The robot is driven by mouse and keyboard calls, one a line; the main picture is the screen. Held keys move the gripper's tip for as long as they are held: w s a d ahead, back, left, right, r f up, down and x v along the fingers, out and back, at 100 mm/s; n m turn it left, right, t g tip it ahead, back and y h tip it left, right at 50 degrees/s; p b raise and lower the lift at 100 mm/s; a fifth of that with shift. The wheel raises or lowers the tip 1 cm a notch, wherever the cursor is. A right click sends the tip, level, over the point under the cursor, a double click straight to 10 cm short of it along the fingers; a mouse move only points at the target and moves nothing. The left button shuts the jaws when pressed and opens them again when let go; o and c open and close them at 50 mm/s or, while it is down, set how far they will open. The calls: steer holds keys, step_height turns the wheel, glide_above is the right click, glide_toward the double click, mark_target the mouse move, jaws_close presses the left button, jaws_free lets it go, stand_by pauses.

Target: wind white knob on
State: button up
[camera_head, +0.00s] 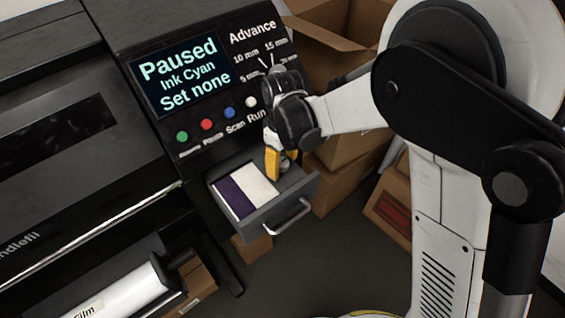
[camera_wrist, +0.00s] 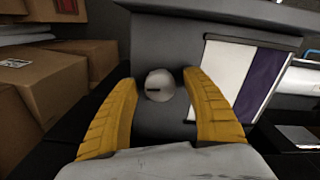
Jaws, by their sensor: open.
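A round white knob (camera_wrist: 160,86) with a short dark mark on its face shows in the wrist view, against a dark grey surface at the card end of the open drawer (camera_head: 263,214). My gripper (camera_head: 279,165) points down over the drawer's right part in the head view. Its yellow fingers (camera_wrist: 161,108) are open, one on each side of the knob in the wrist view; I cannot tell whether they touch it. The black control panel (camera_head: 213,122) reads "Paused, Ink Cyan, Set none". Its "Advance" scale is partly hidden by my wrist.
White and purple cards (camera_head: 243,190) lie in the drawer left of my gripper. Green (camera_head: 182,136), red (camera_head: 206,125) and blue (camera_head: 229,113) buttons and a white one (camera_head: 251,102) sit on the panel. Cardboard boxes (camera_head: 345,172) stand behind. A film roll (camera_head: 118,293) is at lower left.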

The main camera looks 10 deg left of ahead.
steer(key=c, duration=1.2)
steer(key=shift+m, duration=0.4)
steer(key=m+b, duration=0.2)
steer(key=m, duration=0.1)
steer(key=shift+m+b, duration=0.55)
steer(key=shift+m, duration=1.95)
